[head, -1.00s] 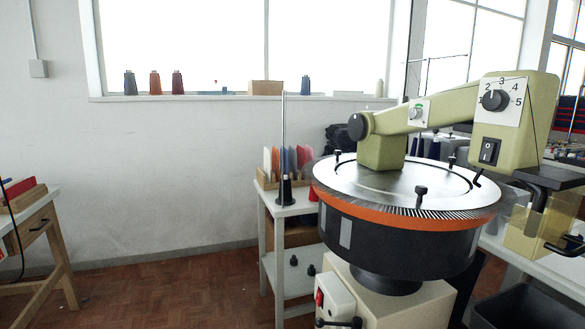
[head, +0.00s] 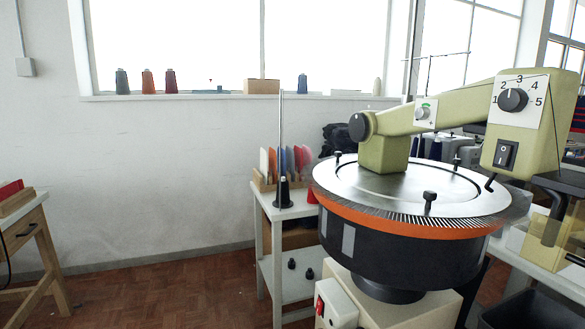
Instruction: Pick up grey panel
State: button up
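Several upright panels (head: 284,161) stand in a small wooden rack on the white side table, left of the round machine. Their colours run from pale cream through blue to red. They are small here and overlap, so I cannot tell for sure which one is grey. My gripper is not in view.
The round machine (head: 418,225) with an orange rim and green arm stands right of the rack. A black-based thin rod (head: 282,194) rises at the front of the white table (head: 285,212). A wooden table (head: 42,230) is at far left. Open floor (head: 150,290) lies between.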

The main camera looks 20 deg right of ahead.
aim_at(290, 156)
jog(key=i+j+z, duration=0.25)
jog(key=i, duration=0.65)
jog(key=i+j+z, duration=0.3)
jog(key=i, duration=0.55)
jog(key=i+j+z, duration=0.25)
jog(key=i+j, duration=0.3)
jog(key=i, duration=0.25)
jog(key=i+j+z, duration=0.3)
jog(key=i+j, duration=0.45)
